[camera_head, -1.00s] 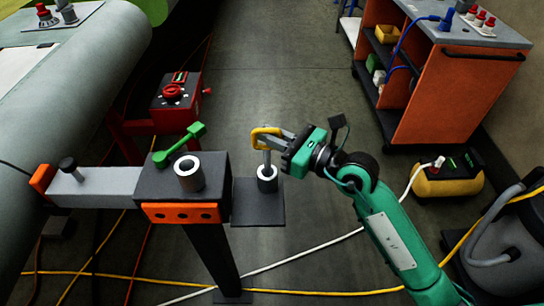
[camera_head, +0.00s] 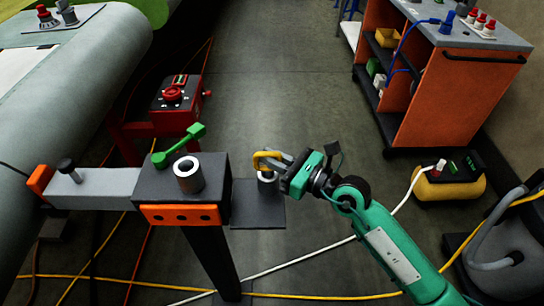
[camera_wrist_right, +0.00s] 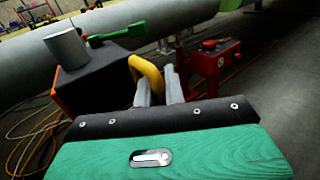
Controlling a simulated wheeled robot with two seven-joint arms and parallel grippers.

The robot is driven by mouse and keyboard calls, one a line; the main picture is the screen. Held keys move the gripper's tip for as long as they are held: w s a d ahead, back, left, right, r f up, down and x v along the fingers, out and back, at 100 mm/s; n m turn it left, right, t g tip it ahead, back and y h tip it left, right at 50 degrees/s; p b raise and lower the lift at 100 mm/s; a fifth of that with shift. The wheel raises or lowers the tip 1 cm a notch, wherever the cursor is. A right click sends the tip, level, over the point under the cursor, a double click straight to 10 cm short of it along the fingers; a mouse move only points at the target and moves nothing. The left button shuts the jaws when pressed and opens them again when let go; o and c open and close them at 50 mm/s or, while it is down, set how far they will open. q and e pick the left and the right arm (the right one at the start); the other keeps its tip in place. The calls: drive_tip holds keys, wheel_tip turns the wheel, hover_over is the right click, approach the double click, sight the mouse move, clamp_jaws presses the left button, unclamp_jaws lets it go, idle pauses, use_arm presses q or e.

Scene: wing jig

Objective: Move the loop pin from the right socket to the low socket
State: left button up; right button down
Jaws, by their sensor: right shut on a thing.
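The loop pin's yellow loop (camera_head: 262,162) is directly over the low socket (camera_head: 267,185), a pale ring on the dark lower plate. Its shaft no longer shows and seems to be down in that socket. My right gripper (camera_head: 277,157) reaches in from the right and is shut on the loop. In the right wrist view the yellow loop (camera_wrist_right: 150,76) shows between the two grey fingers (camera_wrist_right: 160,84). The right socket (camera_head: 188,177), a pale cylinder on the dark block, appears empty. My left gripper is out of view.
A green lever (camera_head: 180,147) and a black-knobbed pin (camera_head: 68,168) stand on the jig. A red box (camera_head: 178,92) is behind it. An orange cart (camera_head: 445,95) and a yellow unit (camera_head: 450,180) stand at the right. Cables cross the floor.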

drive_tip(key=shift+f, duration=0.15)
drive_tip(key=c, duration=1.5)
unclamp_jaws()
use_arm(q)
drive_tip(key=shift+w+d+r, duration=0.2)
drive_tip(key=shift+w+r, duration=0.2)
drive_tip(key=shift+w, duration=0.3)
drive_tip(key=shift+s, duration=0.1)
